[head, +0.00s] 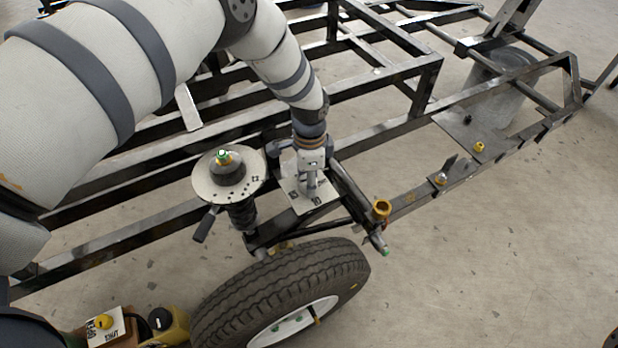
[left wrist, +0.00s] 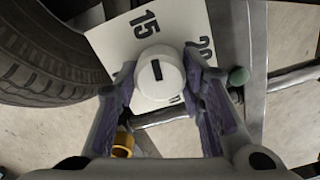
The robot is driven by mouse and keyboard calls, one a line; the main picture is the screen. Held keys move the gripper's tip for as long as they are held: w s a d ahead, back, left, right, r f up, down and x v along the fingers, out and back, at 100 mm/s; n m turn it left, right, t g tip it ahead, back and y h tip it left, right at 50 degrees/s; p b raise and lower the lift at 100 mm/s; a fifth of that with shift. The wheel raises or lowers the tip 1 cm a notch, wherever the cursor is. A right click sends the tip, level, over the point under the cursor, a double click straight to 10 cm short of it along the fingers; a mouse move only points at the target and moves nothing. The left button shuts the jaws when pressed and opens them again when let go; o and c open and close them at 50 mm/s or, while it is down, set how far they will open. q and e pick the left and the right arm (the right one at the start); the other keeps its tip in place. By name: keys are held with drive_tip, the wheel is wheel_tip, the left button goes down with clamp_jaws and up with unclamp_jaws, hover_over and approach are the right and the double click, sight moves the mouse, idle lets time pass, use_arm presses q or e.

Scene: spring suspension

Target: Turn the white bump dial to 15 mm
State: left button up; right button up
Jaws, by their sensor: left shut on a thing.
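The white bump dial (left wrist: 159,84) is a round knob with a black line, on a white plate (left wrist: 185,22) printed with 15, 20 and a partly hidden number. In the left wrist view its line stands nearly upright, its upper end near the 15 and slightly to its right. My left gripper (left wrist: 160,62) has one finger on each side of the dial and is shut on it. In the head view the left gripper (head: 311,172) reaches down to the plate (head: 302,197) from above, and largely hides the dial. My right gripper is not in view.
A spring strut with a round top plate (head: 211,190) stands left of the dial plate. Black frame rails (head: 400,130) run behind. A brass-coloured ring (head: 381,209) is to the right. Open floor (head: 500,250) lies right.

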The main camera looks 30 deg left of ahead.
use_arm(q)
drive_tip(key=shift+n, duration=0.7)
drive_tip(key=o, duration=1.1)
drive_tip(key=shift+o, duration=0.2)
wheel_tip(320, 180, up, 12)
